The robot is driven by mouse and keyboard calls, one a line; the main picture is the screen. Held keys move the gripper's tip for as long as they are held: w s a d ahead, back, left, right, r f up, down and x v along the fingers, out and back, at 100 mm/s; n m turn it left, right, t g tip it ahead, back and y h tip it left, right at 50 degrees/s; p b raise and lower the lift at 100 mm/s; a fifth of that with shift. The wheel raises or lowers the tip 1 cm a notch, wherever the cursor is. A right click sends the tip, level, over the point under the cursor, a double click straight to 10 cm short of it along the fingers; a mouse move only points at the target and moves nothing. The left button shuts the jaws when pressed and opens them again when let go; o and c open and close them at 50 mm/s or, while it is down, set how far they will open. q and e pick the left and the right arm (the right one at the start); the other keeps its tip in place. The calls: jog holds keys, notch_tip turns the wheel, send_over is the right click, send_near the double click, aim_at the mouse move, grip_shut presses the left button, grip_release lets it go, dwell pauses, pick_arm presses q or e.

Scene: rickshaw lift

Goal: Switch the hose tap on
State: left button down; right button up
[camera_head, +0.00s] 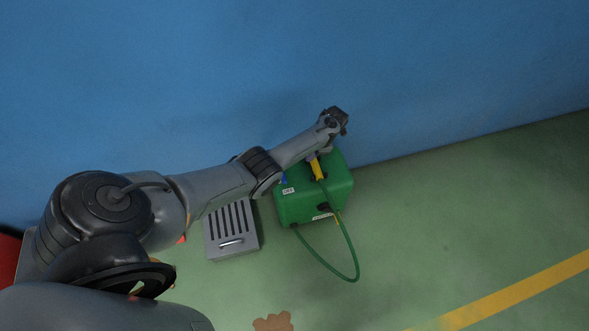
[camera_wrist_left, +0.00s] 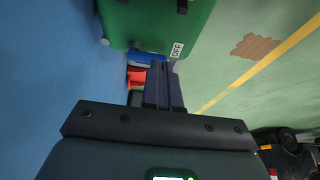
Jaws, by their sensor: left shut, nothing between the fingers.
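The green box (camera_head: 338,188) stands on the floor by the blue wall, with a green hose (camera_head: 354,262) looping from its front and a yellow part (camera_head: 318,171) on top. A small blue part (camera_head: 283,180), perhaps the tap lever, sits at its left end near a white label (camera_head: 288,191). In the left wrist view, the label (camera_wrist_left: 177,48) reads OFF beside the blue part (camera_wrist_left: 145,58). My left gripper (camera_head: 312,156) is over the box's back edge. Its fingers (camera_wrist_left: 163,66) are shut and empty, close to the blue part; contact cannot be told. My right gripper is out of view.
A grey slotted case (camera_head: 231,243) with a handle stands left of the green box. The blue wall (camera_head: 420,80) is close behind.

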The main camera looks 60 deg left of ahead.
pick_arm(q)
jog(key=b+x, duration=0.5)
jog(key=x, duration=0.5)
jog(key=shift+f, duration=0.3)
jog(key=shift+s+a+r+p, duration=0.15)
jog(key=shift+s+p, duration=0.1)
jog(key=shift+s, duration=0.2)
jog(key=shift+s+a+r+p, duration=0.1)
jog(key=shift+s+r+p, duration=0.15)
jog(key=shift+s, duration=0.2)
jog(key=shift+s+a, duration=0.2)
jog(key=shift+s, duration=0.8)
jog(key=shift+s+p, duration=0.1)
jog(key=shift+p, duration=0.35)
jog(key=shift+m, duration=0.3)
jog(key=shift+s+p, duration=0.15)
jog(key=shift+p, duration=0.25)
